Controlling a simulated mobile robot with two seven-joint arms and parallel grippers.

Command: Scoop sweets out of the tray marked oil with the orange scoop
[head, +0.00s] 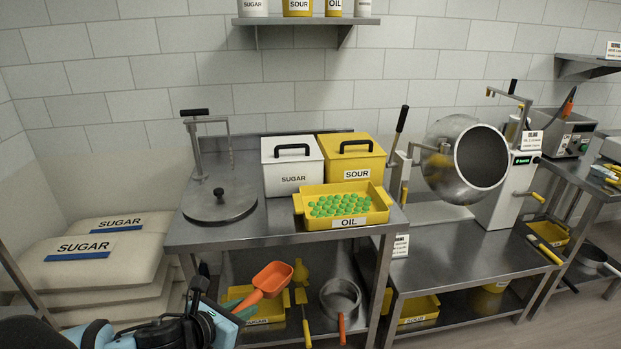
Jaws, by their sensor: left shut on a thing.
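The yellow tray marked OIL (346,222) sits at the front right of the steel table. It holds many green sweets (340,205). My left gripper (240,304) is at the bottom left, in front of the table and lower than its top. It is shut on the handle of the orange scoop (272,277). The scoop's bowl points up and to the right, apart from the tray and to its lower left. I cannot see any sweets in the bowl. My right gripper is not in view.
A white SUGAR bin (292,175) and a yellow SOUR bin (352,160) stand behind the tray. A metal press (219,200) fills the table's left. A tilted steel drum (470,157) stands right. The table's front edge (270,237) lies between scoop and tray.

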